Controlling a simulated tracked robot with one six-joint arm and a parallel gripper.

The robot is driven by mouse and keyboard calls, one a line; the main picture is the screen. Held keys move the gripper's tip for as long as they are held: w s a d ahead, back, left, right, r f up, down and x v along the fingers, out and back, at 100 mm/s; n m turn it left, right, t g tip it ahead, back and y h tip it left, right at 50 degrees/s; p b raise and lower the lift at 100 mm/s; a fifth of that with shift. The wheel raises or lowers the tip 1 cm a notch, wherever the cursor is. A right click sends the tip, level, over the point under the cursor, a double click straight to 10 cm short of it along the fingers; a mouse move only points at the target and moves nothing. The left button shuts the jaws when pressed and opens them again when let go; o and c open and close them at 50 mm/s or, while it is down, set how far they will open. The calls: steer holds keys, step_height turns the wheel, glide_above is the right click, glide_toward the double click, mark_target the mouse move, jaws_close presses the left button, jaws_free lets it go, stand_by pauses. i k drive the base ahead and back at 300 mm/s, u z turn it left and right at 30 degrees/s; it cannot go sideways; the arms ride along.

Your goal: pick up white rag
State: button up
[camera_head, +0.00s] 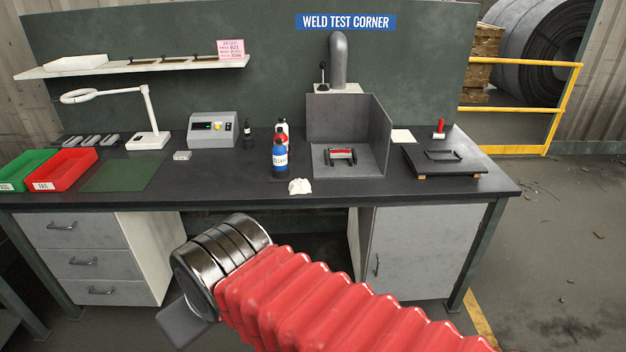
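The white rag (300,186) is a small crumpled piece lying on the dark bench top near its front edge, just in front of the blue bottle (280,156). My arm, with a red ribbed sleeve and a metal wrist, reaches in from the lower right, below and in front of the bench. A grey part of my gripper (187,322) shows beyond the wrist at the lower left, well away from the rag. The fingertips are not clearly visible, so I cannot tell whether it is open or shut.
A grey welding booth (375,135) stands right of the rag, with a black plate (443,160) farther right. A grey box device (213,130), a lamp (149,140), a green mat (123,175) and a red bin (66,169) are to the left. Bench space left of the rag is clear.

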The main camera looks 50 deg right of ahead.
mark_target(299, 186)
steer(key=z, duration=0.4)
steer(key=i, duration=0.8)
steer(key=z, duration=0.5)
steer(key=i, duration=0.8)
steer(key=z, duration=0.1)
